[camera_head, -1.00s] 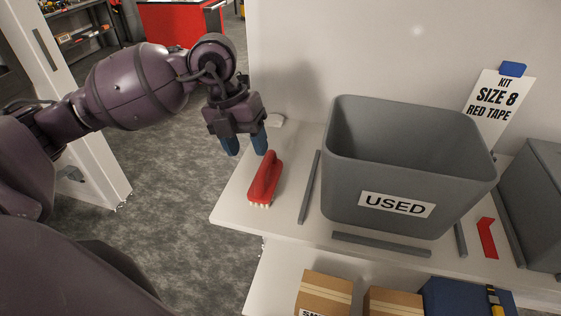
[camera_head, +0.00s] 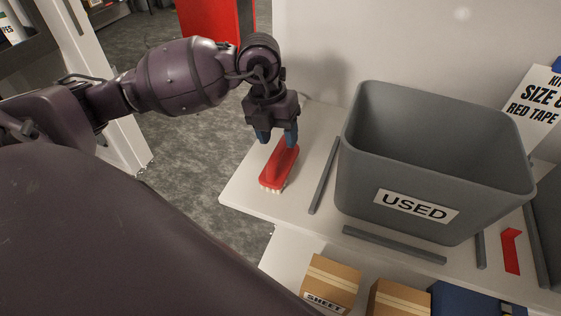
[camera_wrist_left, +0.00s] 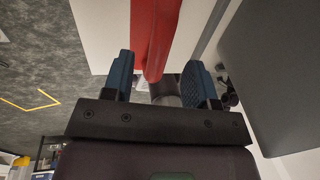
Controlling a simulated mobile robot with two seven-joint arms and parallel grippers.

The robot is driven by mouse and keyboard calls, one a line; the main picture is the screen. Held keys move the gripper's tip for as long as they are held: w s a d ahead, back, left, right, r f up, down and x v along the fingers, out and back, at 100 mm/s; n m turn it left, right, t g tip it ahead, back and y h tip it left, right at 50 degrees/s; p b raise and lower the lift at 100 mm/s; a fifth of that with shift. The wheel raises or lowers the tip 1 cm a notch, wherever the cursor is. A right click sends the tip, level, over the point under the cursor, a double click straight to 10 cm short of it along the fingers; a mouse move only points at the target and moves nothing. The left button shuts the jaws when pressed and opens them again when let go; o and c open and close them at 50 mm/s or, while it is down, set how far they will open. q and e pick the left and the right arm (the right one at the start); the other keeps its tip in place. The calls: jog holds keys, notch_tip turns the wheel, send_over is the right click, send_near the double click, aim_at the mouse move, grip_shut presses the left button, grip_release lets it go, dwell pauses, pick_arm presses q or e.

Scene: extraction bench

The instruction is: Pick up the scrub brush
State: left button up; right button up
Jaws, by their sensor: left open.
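The scrub brush (camera_head: 279,168) is red with pale bristles along its underside. It lies on the white shelf near its left end, bristles down. My left gripper (camera_head: 277,138) is open above the far part of the brush, with blue fingertips pointing down. In the left wrist view the red brush (camera_wrist_left: 155,35) lies between the two blue fingers (camera_wrist_left: 160,80), seen beyond their tips. Whether the fingers touch it I cannot tell. My right gripper is not in view.
A grey bin (camera_head: 430,170) labelled USED stands right of the brush. Grey strips (camera_head: 325,177) lie on the shelf (camera_head: 245,187) around the bin. A red corner marker (camera_head: 511,250) lies at the right. Cardboard boxes (camera_head: 331,281) sit on a lower level.

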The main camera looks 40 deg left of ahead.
aim_at(280, 144)
pick_arm(q)
jog(key=f, duration=0.4)
jog(key=shift+w+d, duration=0.15)
jog(key=shift+d, duration=0.15)
grip_shut()
notch_tip(280, 144, up, 20)
jog(key=shift+p, duration=0.3)
dwell(0.3)
